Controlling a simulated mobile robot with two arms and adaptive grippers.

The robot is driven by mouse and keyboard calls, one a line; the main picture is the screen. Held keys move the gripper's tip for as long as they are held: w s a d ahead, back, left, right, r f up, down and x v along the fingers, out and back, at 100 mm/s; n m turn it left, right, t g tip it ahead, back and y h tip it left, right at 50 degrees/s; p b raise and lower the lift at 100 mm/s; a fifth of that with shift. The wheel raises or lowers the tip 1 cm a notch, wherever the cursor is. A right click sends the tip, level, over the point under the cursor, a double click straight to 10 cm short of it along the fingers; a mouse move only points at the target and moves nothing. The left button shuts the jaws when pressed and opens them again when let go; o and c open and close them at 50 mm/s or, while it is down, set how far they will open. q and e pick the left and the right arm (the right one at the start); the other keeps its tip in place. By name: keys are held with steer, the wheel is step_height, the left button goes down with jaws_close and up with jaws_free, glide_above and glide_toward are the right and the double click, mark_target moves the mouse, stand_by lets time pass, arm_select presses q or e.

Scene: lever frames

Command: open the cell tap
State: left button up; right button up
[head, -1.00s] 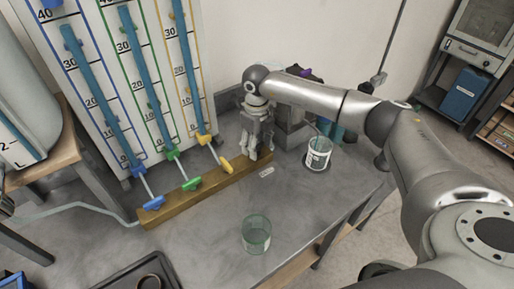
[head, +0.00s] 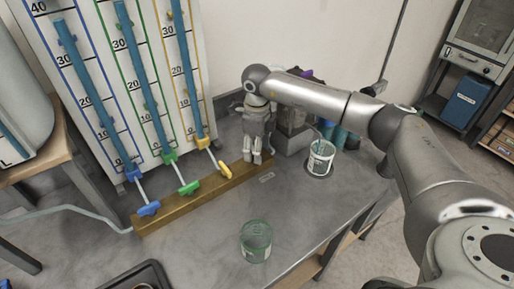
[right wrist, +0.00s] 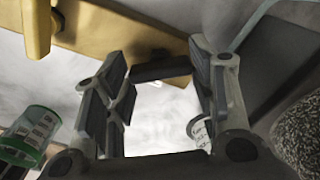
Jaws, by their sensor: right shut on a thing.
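My right gripper (head: 258,158) points down at the right end of the wooden bar (head: 200,203). Blue (head: 149,208), green (head: 188,188) and yellow (head: 225,170) taps sit along the bar. The yellow tap also shows in the right wrist view (right wrist: 37,28). My left gripper is not in view.
A greenish glass (head: 256,241) stands on the grey bench (head: 310,215) in front of the bar. A white labelled cup (head: 320,158) stands right of the gripper. Tall gauge tubes on a white board (head: 90,60) rise behind the bar. A dark tray (head: 130,276) lies front left.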

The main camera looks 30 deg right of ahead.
steer(key=shift+r, duration=0.1)
steer(key=o, duration=1)
step_height(320, 180, up, 12)
steer(key=shift+f, duration=0.1)
